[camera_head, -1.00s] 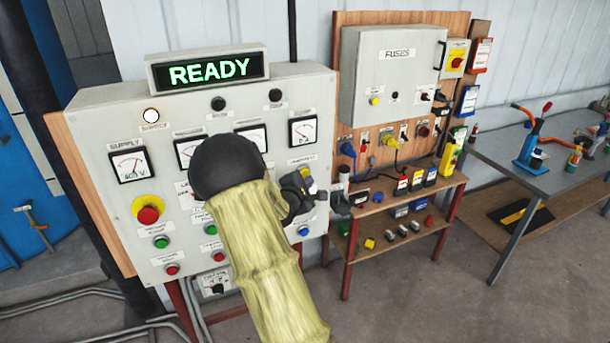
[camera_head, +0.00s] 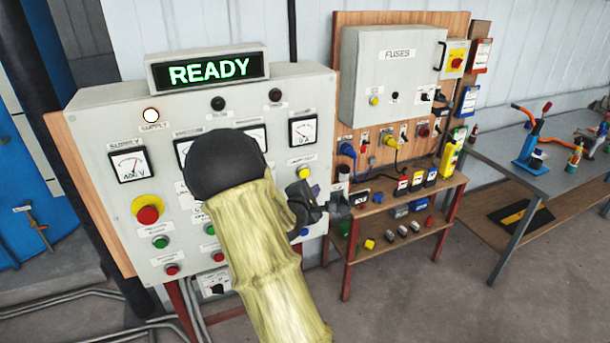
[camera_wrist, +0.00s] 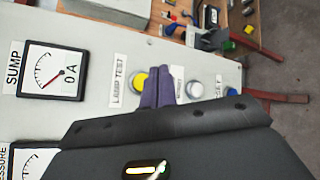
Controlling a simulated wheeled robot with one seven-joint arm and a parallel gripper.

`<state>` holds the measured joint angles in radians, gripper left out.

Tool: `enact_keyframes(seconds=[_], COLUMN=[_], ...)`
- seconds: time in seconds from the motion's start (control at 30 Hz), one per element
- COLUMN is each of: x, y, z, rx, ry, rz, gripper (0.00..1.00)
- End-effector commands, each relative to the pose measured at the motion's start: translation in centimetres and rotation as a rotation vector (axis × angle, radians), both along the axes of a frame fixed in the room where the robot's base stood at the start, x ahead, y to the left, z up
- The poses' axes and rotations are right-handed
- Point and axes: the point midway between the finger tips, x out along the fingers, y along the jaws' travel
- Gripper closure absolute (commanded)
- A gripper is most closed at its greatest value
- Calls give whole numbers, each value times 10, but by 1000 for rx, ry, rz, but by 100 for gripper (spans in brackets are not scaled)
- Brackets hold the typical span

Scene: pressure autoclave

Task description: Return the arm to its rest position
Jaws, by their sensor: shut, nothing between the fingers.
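My arm, in a yellow-green sleeve with a black joint, reaches up in front of the grey control panel (camera_head: 95,110) in the head view. My gripper (camera_head: 316,189) is at the panel's right edge, partly hidden by its own dark wrist. In the wrist view its purple fingers (camera_wrist: 157,88) are together, with nothing between them. They appear beside a yellow button (camera_wrist: 139,82) labelled LAMP TEST and a white button (camera_wrist: 193,90); whether they touch the panel cannot be told. The display (camera_head: 210,70) reads READY.
A red emergency button (camera_head: 148,214) is at the panel's lower left. A fuse board (camera_head: 395,75) and a shelf with small parts (camera_head: 440,186) stand to the right. A grey workbench (camera_head: 500,160) is farther right. Open floor lies in front.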

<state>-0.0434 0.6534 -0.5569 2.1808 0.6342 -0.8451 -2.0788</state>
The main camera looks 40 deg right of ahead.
Motion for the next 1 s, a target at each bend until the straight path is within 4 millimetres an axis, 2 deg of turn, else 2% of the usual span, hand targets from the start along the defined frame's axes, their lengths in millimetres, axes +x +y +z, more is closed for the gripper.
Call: enact_keyframes(seconds=[0.43, 0.57, 0.67, 0.77, 1.0], x=[0, 1, 3, 2, -15], y=[1, 10, 30, 60, 148], z=[0, -7, -19, -34, -62], rx=[5, 75, 214, 411, 900], ry=[-1, -34, -89, -158, -255], rz=[1, 9, 21, 23, -47], gripper=[100, 100, 100, 100, 100])
